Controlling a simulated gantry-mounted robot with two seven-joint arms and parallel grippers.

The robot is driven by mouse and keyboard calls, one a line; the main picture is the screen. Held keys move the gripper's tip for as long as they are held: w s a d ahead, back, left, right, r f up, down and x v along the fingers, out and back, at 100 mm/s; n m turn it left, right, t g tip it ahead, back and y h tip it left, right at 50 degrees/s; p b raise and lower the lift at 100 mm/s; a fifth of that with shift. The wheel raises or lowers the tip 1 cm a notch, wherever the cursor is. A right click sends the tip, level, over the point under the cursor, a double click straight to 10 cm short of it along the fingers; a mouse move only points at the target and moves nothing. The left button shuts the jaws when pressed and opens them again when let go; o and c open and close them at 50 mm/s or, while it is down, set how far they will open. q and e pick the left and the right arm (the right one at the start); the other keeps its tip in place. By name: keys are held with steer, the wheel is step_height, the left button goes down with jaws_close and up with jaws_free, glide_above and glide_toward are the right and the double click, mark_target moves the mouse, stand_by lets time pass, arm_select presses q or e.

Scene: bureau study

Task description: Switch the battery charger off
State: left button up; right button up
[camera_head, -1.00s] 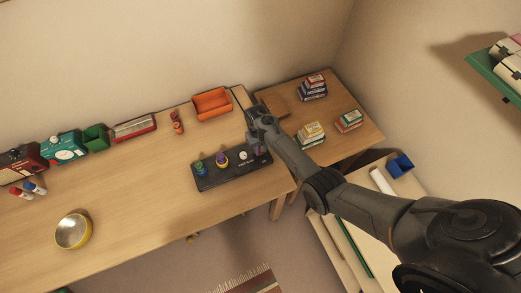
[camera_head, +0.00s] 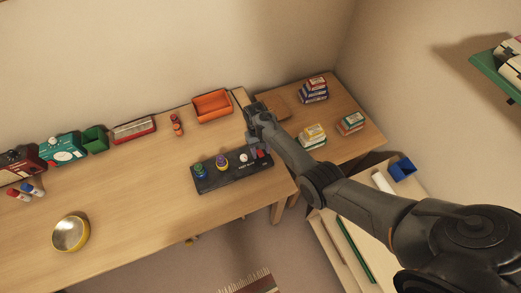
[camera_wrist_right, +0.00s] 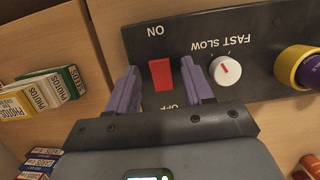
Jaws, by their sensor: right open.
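The battery charger (camera_head: 215,182) is a long black box at the right front of the desk, with coloured round parts on top. In the right wrist view its panel (camera_wrist_right: 190,40) shows a red rocker switch (camera_wrist_right: 161,75) between upside-down ON and OFF labels, with OFF partly hidden. A white FAST/SLOW knob (camera_wrist_right: 225,71) is beside it. I cannot tell which way the rocker is pressed. My right gripper (camera_wrist_right: 158,84) is open and empty, its purple fingers either side of the switch; contact cannot be told. In the head view the right gripper (camera_head: 254,140) is over the charger's right end.
An orange tray (camera_head: 212,106) stands behind the charger. Small boxes (camera_head: 312,136) stand on the side table to the right. A yellow bowl (camera_head: 70,233) is at the left front. The desk between bowl and charger is clear.

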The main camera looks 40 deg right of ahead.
mark_target(258, 150)
steer(key=p+v, duration=0.7)
steer(key=v, duration=0.3)
steer(key=shift+r, duration=0.35)
steer(key=shift+w, duration=0.1)
steer(key=shift+d, duration=0.1)
